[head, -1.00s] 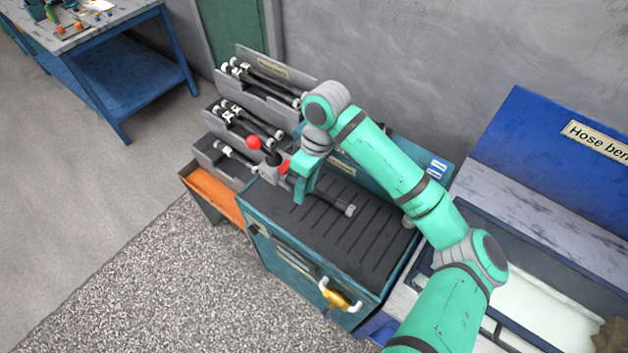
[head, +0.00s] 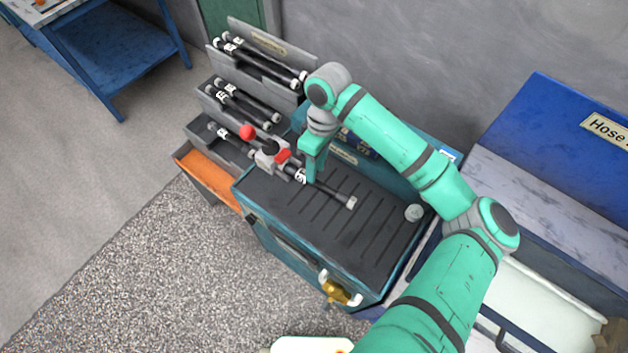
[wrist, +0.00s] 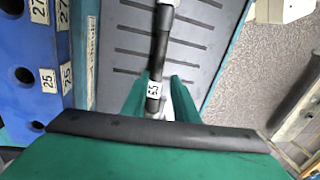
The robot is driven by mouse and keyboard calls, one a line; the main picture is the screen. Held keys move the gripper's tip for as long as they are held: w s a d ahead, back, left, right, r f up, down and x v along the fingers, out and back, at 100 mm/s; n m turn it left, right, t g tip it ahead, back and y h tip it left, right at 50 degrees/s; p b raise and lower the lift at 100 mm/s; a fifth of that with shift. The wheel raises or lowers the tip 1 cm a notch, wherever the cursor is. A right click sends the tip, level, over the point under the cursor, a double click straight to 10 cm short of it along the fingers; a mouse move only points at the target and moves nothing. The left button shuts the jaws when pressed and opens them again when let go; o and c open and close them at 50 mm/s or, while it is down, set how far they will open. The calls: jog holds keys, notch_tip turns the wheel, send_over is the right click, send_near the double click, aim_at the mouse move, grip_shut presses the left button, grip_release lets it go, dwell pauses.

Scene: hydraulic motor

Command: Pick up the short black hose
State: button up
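A short black hose (head: 328,189) with a pale end fitting and a white label lies on the dark ribbed mat of the teal cabinet. In the wrist view the hose (wrist: 155,75) runs lengthwise between my green fingers. My gripper (head: 309,178) is low over the hose's labelled end, and it also shows in the wrist view (wrist: 159,84). Its fingers straddle the hose, nearer on the left, with what looks like a narrow gap on the right. The fingertips' contact with the hose is hidden.
Racks of other black hoses (head: 243,105) stand behind left. A round grey piece (head: 414,212) is at the mat's right. The mat's front (head: 335,250) is clear.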

aim_at(316, 184)
jog(key=shift+s+a+f, duration=0.1)
jog(key=shift+f, duration=1.2)
jog(key=shift+a+f, duration=0.1)
jog(key=shift+f, duration=1.2)
grip_shut()
jog(key=shift+r, duration=0.1)
